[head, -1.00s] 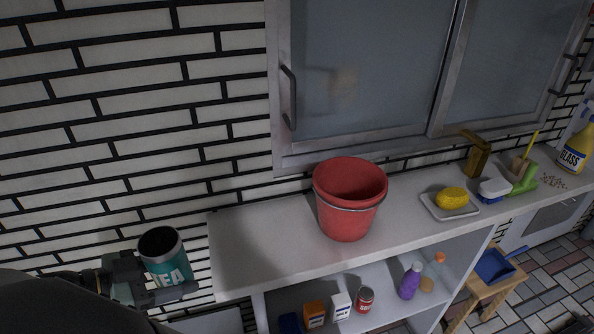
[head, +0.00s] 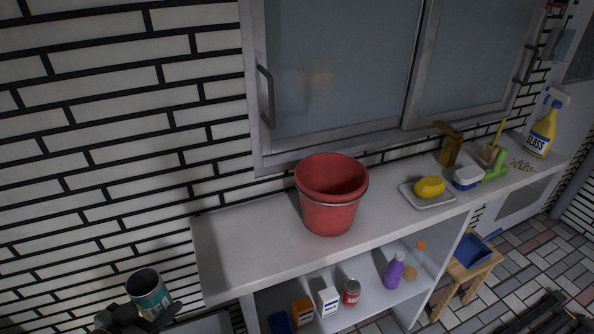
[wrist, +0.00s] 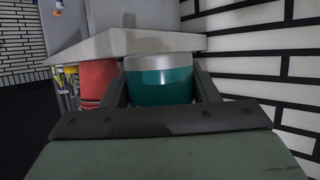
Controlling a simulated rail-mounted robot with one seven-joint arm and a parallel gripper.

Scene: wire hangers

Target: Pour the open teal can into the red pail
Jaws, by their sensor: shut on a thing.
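The teal can (head: 152,299) with white lettering is at the lower left of the head view. Its dark open top faces up, and it looks close to upright; what is inside cannot be made out. My gripper (head: 150,318) is shut on it, and the wrist view shows the can (wrist: 160,84) between the two fingers. The red pail (head: 332,205) stands upright and open on the white counter, to the right of the can and apart from it. My gripper and the can are off the counter's left end.
Several goods stand on the shelf below. A cabinet (head: 335,75) hangs behind the pail.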

